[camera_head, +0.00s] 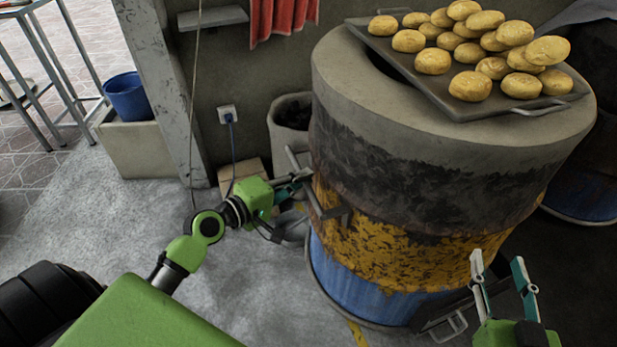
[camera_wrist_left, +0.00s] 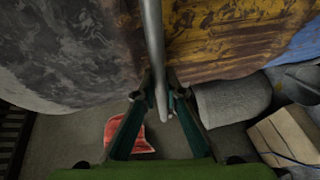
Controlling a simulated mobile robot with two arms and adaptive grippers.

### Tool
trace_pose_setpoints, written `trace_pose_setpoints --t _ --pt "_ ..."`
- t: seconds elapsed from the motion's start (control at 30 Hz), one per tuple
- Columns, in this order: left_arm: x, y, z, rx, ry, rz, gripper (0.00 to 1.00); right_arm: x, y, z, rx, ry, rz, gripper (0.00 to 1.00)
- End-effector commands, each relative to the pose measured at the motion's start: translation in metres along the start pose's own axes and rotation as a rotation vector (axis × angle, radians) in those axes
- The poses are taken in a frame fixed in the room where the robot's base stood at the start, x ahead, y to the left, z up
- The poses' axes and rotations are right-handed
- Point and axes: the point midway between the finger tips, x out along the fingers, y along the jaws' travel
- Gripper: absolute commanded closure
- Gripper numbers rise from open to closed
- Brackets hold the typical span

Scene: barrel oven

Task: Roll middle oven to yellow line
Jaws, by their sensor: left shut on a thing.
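The middle oven (camera_head: 420,185), a large barrel with a grey top, dark band, worn yellow band and blue base, stands upright in the head view; its side also shows in the left wrist view (camera_wrist_left: 225,35). My left gripper (camera_head: 300,178) is at the oven's left side, shut on a grey metal handle bar (camera_wrist_left: 153,45), which runs between its fingers in the left wrist view (camera_wrist_left: 160,98). My right gripper (camera_head: 498,262) is open and empty, in front of the oven's lower right. A short piece of yellow line (camera_head: 357,334) shows on the floor by the oven's base.
A tray (camera_head: 535,108) of several round breads lies on the oven's top. A blue barrel (camera_head: 585,190) stands at the right. A grey round container (camera_head: 285,130) and a cardboard box (camera_head: 240,177) are behind my left gripper. The floor at left (camera_head: 110,215) is clear.

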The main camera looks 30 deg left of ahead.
Motion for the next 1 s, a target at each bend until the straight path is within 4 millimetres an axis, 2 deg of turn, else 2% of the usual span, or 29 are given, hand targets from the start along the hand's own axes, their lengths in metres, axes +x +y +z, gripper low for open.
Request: trace_pose_setpoints --t 0.03,0.2,0.23,0.3,0.73,0.87,1.0 --pt "-0.004 -0.007 -0.004 0.001 0.007 -0.013 1.0 0.0 0.0 0.0 0.0 0.0 0.0 0.6" --pt "-0.003 -0.007 -0.005 0.001 0.009 -0.014 1.0 0.0 0.0 0.0 0.0 0.0 0.0 0.6" --pt "-0.003 -0.007 -0.005 0.001 0.009 -0.014 0.87 0.0 0.0 0.0 0.0 0.0 0.0 0.6" --pt "-0.003 -0.007 -0.004 0.0 0.009 -0.013 0.72 0.0 0.0 0.0 0.0 0.0 0.0 0.6" --pt "-0.007 -0.005 -0.003 0.0 0.007 -0.01 0.72 0.001 -0.001 0.0 -0.001 0.001 -0.003 0.6" --pt "-0.023 -0.006 -0.003 0.001 0.007 -0.012 0.72 0.0 -0.001 0.0 -0.001 0.001 -0.002 0.6" --pt "-0.048 -0.006 -0.003 0.001 0.006 -0.014 0.72 0.0 0.0 0.0 0.0 0.001 -0.001 0.6"
